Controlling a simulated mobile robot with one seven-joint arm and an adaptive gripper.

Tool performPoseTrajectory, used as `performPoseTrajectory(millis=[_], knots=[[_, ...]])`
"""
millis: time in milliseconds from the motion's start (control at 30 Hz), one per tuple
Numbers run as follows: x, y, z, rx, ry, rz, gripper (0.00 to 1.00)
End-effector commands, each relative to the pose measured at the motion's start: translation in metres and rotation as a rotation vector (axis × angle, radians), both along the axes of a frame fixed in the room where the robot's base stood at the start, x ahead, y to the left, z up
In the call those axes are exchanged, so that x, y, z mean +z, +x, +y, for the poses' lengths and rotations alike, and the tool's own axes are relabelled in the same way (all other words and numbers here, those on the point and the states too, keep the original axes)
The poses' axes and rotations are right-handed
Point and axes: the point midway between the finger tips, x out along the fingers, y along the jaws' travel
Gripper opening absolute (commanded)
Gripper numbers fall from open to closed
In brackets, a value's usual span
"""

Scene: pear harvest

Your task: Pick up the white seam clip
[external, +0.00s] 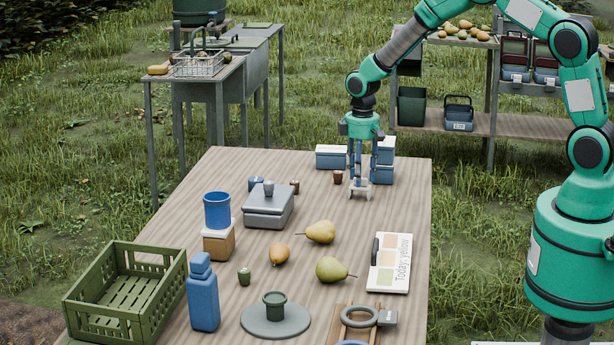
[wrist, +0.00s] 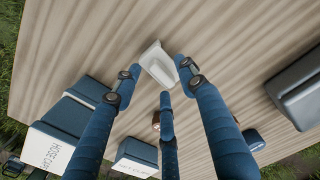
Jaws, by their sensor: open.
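The white seam clip (external: 361,194) lies on the wooden table, directly below my gripper (external: 360,184) in the external view. In the wrist view the white clip (wrist: 157,64) sits at the far side of my gripper (wrist: 159,83), among the blue fingertips. The fingers are spread and point down, with none clearly closed on the clip. I cannot tell whether any fingertip touches it.
Blue lidded boxes (external: 331,157) stand beside and behind my gripper, labelled boxes (wrist: 62,146) in the wrist view. A small brown cup (external: 338,177) and a grey case (external: 268,208) are to the left. The table right of the pears (external: 331,269) holds a card (external: 390,265).

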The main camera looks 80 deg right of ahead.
Motion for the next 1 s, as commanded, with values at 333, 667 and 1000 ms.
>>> performPoseTrajectory(millis=[333, 667, 1000], knots=[[0.0007, 0.0002, -0.0001, 0.0, 0.0, 0.0, 0.42], [0.0008, 0.0002, -0.0001, 0.0, 0.0, 0.0, 0.08], [0.0011, 0.0003, -0.0001, 0.0, 0.0, -0.001, 0.0]])
